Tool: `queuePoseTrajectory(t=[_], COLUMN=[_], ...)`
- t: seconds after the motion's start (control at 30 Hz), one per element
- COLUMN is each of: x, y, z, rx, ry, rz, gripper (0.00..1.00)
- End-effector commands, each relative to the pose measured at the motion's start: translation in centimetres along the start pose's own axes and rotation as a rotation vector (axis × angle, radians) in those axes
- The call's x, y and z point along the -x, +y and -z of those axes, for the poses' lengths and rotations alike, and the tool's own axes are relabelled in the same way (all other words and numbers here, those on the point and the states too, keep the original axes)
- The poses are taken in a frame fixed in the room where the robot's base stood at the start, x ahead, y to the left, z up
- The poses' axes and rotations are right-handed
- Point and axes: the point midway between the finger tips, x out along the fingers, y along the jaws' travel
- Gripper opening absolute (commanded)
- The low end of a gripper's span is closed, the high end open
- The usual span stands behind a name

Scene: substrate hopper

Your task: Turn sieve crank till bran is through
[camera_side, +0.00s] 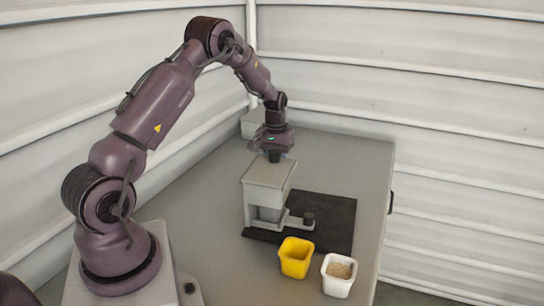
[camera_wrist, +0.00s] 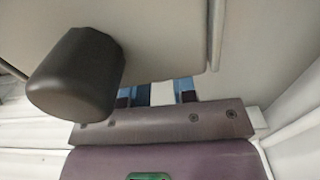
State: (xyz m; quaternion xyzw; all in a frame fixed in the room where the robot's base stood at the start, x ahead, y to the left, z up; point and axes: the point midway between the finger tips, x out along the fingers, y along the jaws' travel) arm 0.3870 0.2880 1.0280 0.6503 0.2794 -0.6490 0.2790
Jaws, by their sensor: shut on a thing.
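The grey hopper (camera_side: 268,173) stands upright on a dark mat. A short grey arm with an upright dark knob (camera_side: 308,218) sticks out low on its right side. My gripper (camera_side: 275,155) points down at the hopper's top, well above and left of that low knob. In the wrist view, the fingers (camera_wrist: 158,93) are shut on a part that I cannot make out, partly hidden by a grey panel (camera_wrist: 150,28). A dark rounded knob (camera_wrist: 75,75) is close to the camera; I cannot tell which knob it is. The hopper's inside is hidden.
An empty-looking yellow cup (camera_side: 296,258) and a white cup (camera_side: 338,286) holding pale brown bran (camera_side: 340,270) stand at the front right. The black mat (camera_side: 335,210) is clear right of the hopper. Ribbed walls enclose the table (camera_side: 205,200).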

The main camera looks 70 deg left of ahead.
Motion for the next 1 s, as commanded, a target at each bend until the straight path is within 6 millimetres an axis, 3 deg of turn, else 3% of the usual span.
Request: queuePoseTrajectory(t=[0.37, 0.7, 1.0], x=[0.0, -0.1, -0.1], y=[2.8, 5.2, 5.6], z=[-0.2, 1.6, 3.5], rx=[-0.001, -0.003, -0.002], ry=[0.001, -0.001, -0.002], rz=[-0.002, -0.003, -0.005], gripper=[0.12, 0.12, 0.12])
